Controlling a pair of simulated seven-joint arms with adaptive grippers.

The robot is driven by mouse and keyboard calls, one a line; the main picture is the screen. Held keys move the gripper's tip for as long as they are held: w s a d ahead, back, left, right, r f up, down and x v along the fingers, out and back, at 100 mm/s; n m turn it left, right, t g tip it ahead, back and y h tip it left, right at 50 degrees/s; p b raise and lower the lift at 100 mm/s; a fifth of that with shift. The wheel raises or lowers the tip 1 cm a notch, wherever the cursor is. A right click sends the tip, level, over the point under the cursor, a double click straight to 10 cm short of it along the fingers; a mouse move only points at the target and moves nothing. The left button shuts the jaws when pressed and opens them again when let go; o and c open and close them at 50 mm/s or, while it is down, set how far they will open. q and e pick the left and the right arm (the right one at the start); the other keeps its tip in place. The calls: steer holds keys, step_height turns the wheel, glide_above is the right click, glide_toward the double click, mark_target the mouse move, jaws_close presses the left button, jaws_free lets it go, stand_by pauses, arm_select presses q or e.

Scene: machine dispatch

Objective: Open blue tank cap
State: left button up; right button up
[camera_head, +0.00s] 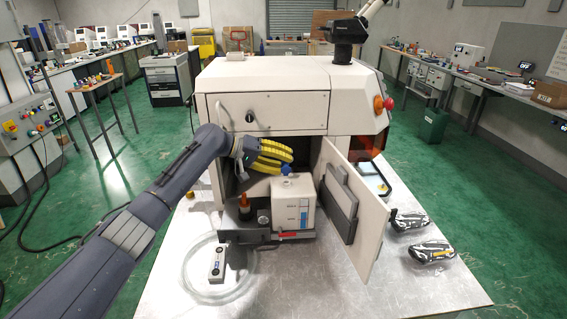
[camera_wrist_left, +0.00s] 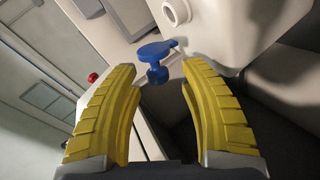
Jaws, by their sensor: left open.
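The white tank (camera_head: 294,205) stands upright at the open front compartment of the machine; it shows at the upper right in the left wrist view (camera_wrist_left: 225,30). The blue cap (camera_head: 286,169) is at its top. In the left wrist view the blue cap (camera_wrist_left: 155,52) has a flat round top with a side tab and a narrower part below. My right gripper is not in view.
The open machine door (camera_head: 356,205) stands right of the tank. An orange-topped bottle (camera_head: 244,207) is left of it, with a clear hose (camera_head: 205,285) and small grey device (camera_head: 217,263) in front. Two black-and-white objects (camera_head: 431,250) lie at the right. The front table (camera_head: 310,285) is clear.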

arm_select(q)
steer(key=v, duration=1.1)
steer(key=shift+a, duration=0.25)
steer(key=shift+r, duration=0.1)
steer(key=s+d+r+m+y, duration=0.1)
steer(key=s+d+r+y, duration=0.15)
steer(key=r, duration=0.35)
steer(key=s+d+r+m+y, duration=0.1)
steer(key=d+r+y, duration=0.1)
steer(key=d+r, duration=0.3)
steer(key=w+d+f+y, duration=0.1)
steer(key=f, duration=0.4)
steer(key=w+d+f+n, duration=0.1)
steer(key=w+f, duration=0.1)
steer(key=f, duration=0.3)
steer(key=w+d+f+n+t+y, duration=0.1)
steer(key=f, duration=0.4)
steer(key=shift+w+d+f+y, duration=0.2)
steer(key=shift+d+f+y, duration=0.05)
steer(key=shift+f+y, duration=0.1)
steer(key=shift+c, duration=0.2)
jaws_close()
